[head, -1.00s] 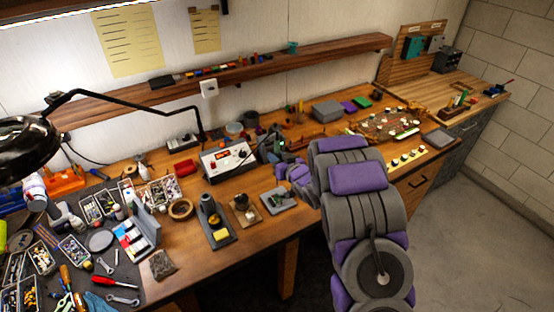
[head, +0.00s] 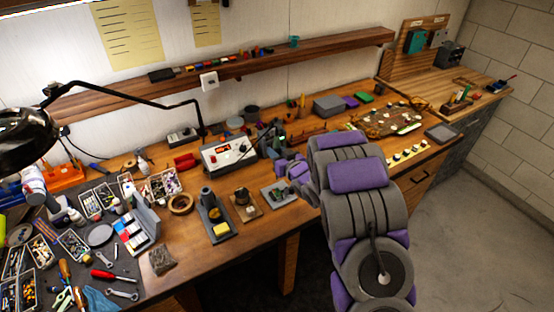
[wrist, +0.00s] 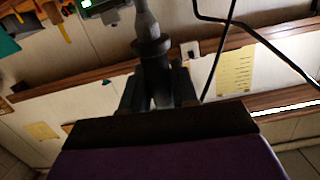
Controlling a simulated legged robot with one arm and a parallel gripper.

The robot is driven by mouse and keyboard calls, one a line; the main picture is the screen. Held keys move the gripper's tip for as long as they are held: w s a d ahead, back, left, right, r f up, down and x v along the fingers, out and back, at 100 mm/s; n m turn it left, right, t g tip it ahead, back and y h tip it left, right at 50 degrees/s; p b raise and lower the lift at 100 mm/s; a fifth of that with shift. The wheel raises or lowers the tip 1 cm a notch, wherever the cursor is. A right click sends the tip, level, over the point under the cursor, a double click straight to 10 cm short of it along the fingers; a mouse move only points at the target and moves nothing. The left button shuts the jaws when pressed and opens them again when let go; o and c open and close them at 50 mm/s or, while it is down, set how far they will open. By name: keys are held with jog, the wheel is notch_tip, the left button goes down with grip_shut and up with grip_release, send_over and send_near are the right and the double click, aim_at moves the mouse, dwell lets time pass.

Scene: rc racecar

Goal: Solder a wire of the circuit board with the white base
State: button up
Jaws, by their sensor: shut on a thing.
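My gripper (wrist: 157,88) is shut on a dark soldering iron (wrist: 150,45) in the wrist view, with its handle between the fingers. In the head view my gripper (head: 276,142) is small and dark, above the bench just right of the soldering station (head: 229,154). A small board-like piece with a lit green spot (wrist: 96,7) is at the top edge of the wrist view, close to the iron. It is cut off, so I cannot tell its base colour. A grey plate with a small part on it (head: 277,195) lies below my gripper in the head view.
A soldering stand with a yellow sponge (head: 218,228) and a brown pad (head: 244,210) are near the bench front. A black lamp (head: 25,135) reaches over the left side. A wooden shelf (head: 335,42) runs behind. The bench front near the grey plate is mostly clear.

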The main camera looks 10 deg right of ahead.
jog(key=shift+s+a+f+n+t+b, duration=0.15)
jog(key=shift+s+a+f+t+b, duration=0.15)
jog(key=shift+s+f+b, duration=0.5)
jog(key=shift+s+a+f+n+t+b, duration=0.15)
jog(key=shift+a+f+t+b, duration=0.25)
jog(key=shift+b, duration=0.75)
jog(key=shift+s+f+b, duration=0.1)
jog(key=shift+f+b, duration=0.05)
jog(key=shift+b, duration=0.2)
jog(key=shift+f, duration=1.1)
dwell(2.4)
jog(key=shift+r, duration=0.15)
dwell(0.9)
jog(key=shift+r+p, duration=1.2)
jog(key=shift+r, duration=1.7)
